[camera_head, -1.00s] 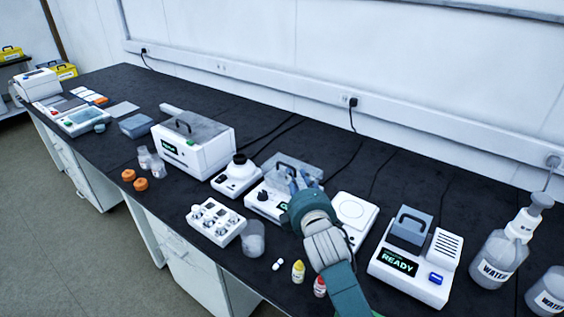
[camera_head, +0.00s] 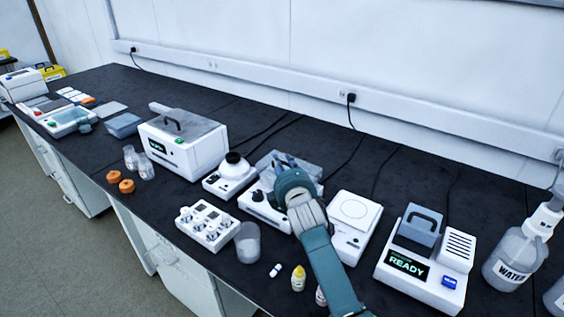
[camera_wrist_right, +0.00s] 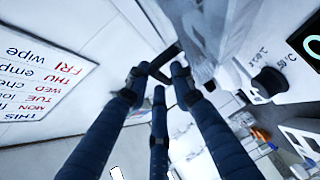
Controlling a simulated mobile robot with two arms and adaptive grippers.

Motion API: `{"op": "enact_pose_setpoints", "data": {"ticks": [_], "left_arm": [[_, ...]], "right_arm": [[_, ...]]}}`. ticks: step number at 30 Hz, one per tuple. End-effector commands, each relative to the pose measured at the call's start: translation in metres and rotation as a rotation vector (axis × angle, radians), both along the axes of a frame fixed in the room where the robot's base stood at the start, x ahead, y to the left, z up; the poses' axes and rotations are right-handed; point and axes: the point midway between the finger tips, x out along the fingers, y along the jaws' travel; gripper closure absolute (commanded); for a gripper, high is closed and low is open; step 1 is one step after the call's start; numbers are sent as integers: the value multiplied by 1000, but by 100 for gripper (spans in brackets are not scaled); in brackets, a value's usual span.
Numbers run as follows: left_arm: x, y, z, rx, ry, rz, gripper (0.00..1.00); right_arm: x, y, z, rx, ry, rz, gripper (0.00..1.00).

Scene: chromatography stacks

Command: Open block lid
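The block heater (camera_head: 259,205) is a white box with a dark knob, standing mid-bench. Its grey, see-through lid (camera_head: 309,167) shows behind and beside my right gripper. My right gripper (camera_head: 283,162) reaches it from the front, with its dark blue fingers at the lid. In the right wrist view, the fingertips of the right gripper (camera_wrist_right: 158,78) lie close around the lid's black handle (camera_wrist_right: 163,63). The lid (camera_wrist_right: 212,38) fills the upper middle there. Whether the fingers press on the handle, and how far the lid is tilted, I cannot tell. My left gripper is out of view.
A white plate device (camera_head: 353,215) stands close to the right of my arm, and a "READY" unit (camera_head: 425,265) farther right. A stirrer-like device (camera_head: 229,178) is close on the left. A beaker (camera_head: 247,243) and small bottles (camera_head: 298,278) stand in front.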

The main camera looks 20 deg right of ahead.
Motion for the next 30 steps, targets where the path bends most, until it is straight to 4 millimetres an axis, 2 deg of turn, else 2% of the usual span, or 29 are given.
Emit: {"op": "enact_pose_setpoints", "data": {"ticks": [4,14,17,18,26,30], "left_arm": [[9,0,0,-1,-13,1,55],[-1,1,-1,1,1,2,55],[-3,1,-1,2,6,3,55],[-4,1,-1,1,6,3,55],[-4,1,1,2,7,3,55],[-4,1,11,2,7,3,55]], "right_arm": [[12,-1,-1,0,0,1,77],[14,-1,-2,0,0,1,77],[14,-1,-2,0,0,1,97],[14,-1,-2,0,0,1,100],[14,-2,-1,1,3,0,100],[15,-4,4,18,16,0,100]]}}
